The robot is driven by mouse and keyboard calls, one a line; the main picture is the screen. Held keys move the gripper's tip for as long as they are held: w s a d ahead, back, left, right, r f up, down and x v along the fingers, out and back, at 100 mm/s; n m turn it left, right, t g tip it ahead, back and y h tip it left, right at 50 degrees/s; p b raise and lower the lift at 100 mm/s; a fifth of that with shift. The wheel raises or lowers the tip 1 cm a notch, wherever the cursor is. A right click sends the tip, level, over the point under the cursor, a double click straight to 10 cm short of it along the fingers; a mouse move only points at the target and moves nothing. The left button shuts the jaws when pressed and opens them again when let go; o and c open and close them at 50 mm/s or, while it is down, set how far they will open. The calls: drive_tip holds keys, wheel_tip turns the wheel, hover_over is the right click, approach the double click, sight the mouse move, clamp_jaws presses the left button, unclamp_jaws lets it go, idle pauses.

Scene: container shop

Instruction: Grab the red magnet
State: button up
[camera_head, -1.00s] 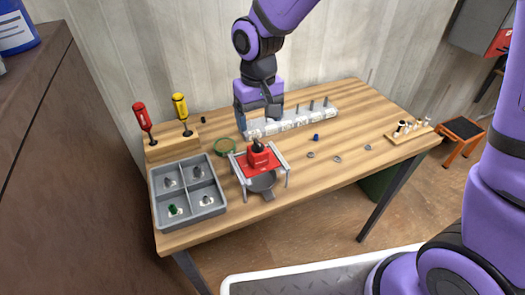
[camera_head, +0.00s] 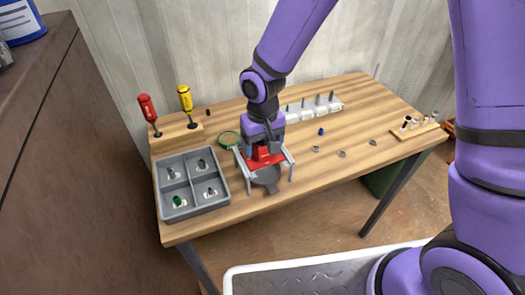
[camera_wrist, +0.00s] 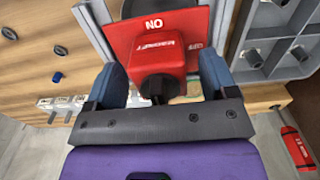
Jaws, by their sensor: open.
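The red magnet (camera_wrist: 157,57) is a red block with a black knob, standing on a red plate (camera_wrist: 186,25) marked "NO" on a small metal stand. In the head view the magnet (camera_head: 262,153) is mostly hidden behind my gripper (camera_head: 268,140). In the wrist view my gripper (camera_wrist: 158,88) is open, with one blue-grey finger on each side of the red block and its knob between them. I cannot tell whether the fingers touch it.
A grey tray with four compartments (camera_head: 226,195) stands left of the stand. A wooden block with red (camera_head: 148,110) and yellow (camera_head: 185,98) screwdrivers is behind it. A green ring (camera_head: 228,138) lies close to the stand. Rings lie right, on mostly clear table.

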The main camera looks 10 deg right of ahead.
drive_tip(key=c, duration=1.3)
drive_tip(key=shift+c, duration=0.2)
